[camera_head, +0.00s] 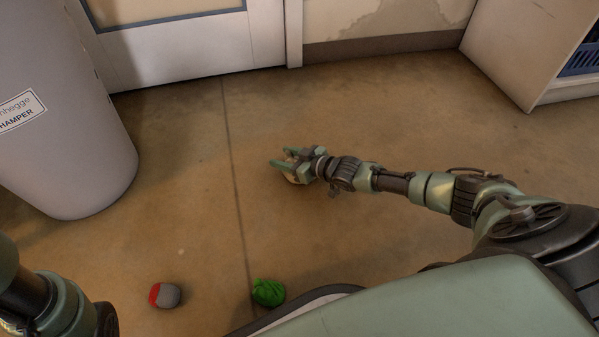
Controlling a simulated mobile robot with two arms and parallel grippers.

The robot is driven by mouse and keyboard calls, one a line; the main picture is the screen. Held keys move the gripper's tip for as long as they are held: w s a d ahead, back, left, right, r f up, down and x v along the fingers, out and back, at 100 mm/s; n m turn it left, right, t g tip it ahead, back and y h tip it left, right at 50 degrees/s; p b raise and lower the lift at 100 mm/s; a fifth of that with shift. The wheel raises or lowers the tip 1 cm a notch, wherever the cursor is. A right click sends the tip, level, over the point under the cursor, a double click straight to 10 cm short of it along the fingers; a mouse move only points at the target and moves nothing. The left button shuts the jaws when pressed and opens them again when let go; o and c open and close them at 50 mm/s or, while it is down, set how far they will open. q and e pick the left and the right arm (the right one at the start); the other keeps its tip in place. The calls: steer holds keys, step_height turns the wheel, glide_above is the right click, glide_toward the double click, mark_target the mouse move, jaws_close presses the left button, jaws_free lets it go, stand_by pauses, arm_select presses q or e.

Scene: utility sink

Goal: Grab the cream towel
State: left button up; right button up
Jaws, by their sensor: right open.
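The cream towel (289,178) is a small crumpled bundle on the concrete floor, in the middle of the head view. My right gripper (286,167) is right over it, with its green fingers open and around or just above the bundle. The fingers and wrist hide much of the towel. I cannot tell whether the fingers touch it. Part of my left arm shows at the lower left, but its gripper is out of view.
A red and grey bundle (165,295) and a green bundle (268,292) lie on the floor near my base. A tall grey hamper (65,130) stands at the left. A white cabinet (520,60) with a blue basket (582,58) is at the upper right. A door (190,45) is at the back.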

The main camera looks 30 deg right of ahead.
jaws_close()
steer(key=shift+r, duration=0.2)
